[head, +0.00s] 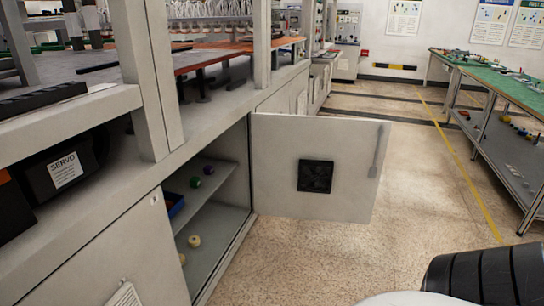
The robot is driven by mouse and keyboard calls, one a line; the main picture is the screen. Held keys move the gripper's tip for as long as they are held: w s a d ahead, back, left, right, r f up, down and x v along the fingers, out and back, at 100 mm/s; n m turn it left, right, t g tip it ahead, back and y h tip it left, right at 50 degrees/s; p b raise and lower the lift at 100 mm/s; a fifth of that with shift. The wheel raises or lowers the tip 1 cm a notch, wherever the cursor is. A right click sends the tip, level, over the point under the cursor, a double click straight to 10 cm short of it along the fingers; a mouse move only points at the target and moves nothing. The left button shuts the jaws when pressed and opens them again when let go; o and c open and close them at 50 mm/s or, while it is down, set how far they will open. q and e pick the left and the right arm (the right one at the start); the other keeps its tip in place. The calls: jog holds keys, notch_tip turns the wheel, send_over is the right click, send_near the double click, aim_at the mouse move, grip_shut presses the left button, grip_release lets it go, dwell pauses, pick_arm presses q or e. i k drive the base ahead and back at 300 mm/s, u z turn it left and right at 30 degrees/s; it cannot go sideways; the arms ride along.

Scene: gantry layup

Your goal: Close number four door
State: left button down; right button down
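A light grey cabinet door (280,165) stands wide open, swung out from the cabinet front into the aisle. It has a black square vent (316,176) near its middle and a dark mark near its free edge. No number is readable on it. The open cabinet (220,218) behind it shows a shelf with small coloured items and a blue bin (174,204). Neither of my grippers is in view.
The speckled floor (420,210) right of the door is clear, with a yellow line (462,165) along it. A green-topped workbench (510,95) stands at the right. A box labelled SERVO (66,165) sits at the left. A black ribbed object (485,275) fills the lower right corner.

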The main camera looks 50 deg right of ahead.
aim_at(281, 144)
jog(key=z, duration=2.95)
jog(key=i, duration=6.5)
jog(key=u, duration=4.7)
jog(key=i, duration=0.5)
jog(key=z, duration=0.15)
